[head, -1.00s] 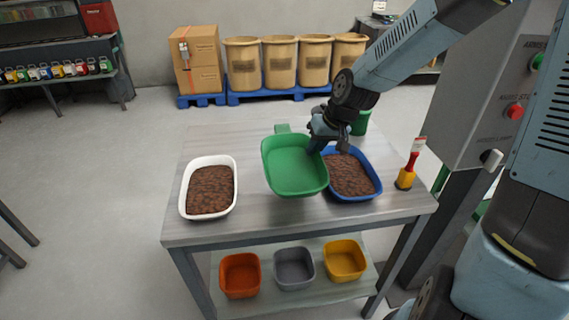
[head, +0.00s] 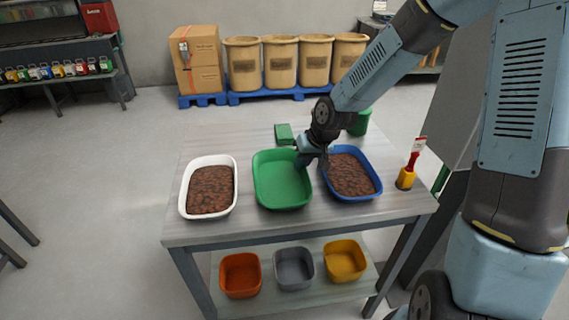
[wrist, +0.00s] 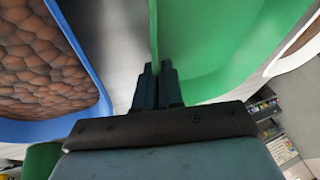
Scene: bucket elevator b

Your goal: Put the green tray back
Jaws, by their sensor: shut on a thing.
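The green tray (head: 283,182) is empty and sits level between the white tray and the blue tray, at or just above the table top; I cannot tell whether it touches the table. My gripper (head: 305,161) is shut on its right-hand wall, near the back. In the wrist view the two fingers (wrist: 158,85) pinch the thin wall of the green tray (wrist: 215,45). The fingertips are partly hidden by the wall in the head view.
A white tray (head: 233,206) and a blue tray (head: 375,190), both with brown lumps, flank the green one. A green block (head: 284,134) lies behind. A brush in a yellow holder (head: 405,179) stands right. Orange, grey and yellow bins (head: 345,261) are on the lower shelf.

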